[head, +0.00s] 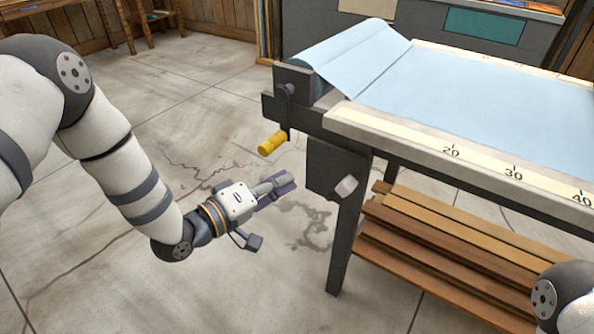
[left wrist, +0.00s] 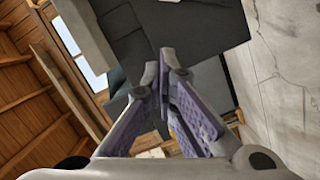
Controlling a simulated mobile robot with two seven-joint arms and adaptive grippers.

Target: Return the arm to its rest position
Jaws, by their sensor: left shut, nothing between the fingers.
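My left arm comes in from the left in the head view and reaches down toward the middle. My left gripper (head: 290,184) is over the open floor, to the left of the table's front leg and below the yellow crank handle (head: 272,143). It is apart from both in the picture. In the left wrist view the purple-padded fingers of the left gripper (left wrist: 160,60) come together at the tips, with nothing held. Only a rounded joint of my right arm shows at the lower right of the head view; the right gripper is out of view.
A work table with a ruler edge (head: 480,160) and a light blue sheet (head: 450,90) stands at the right. Wooden planks (head: 450,240) lie on its lower shelf. The cracked concrete floor (head: 190,80) is open around the left arm. A wooden stool (head: 150,20) stands behind.

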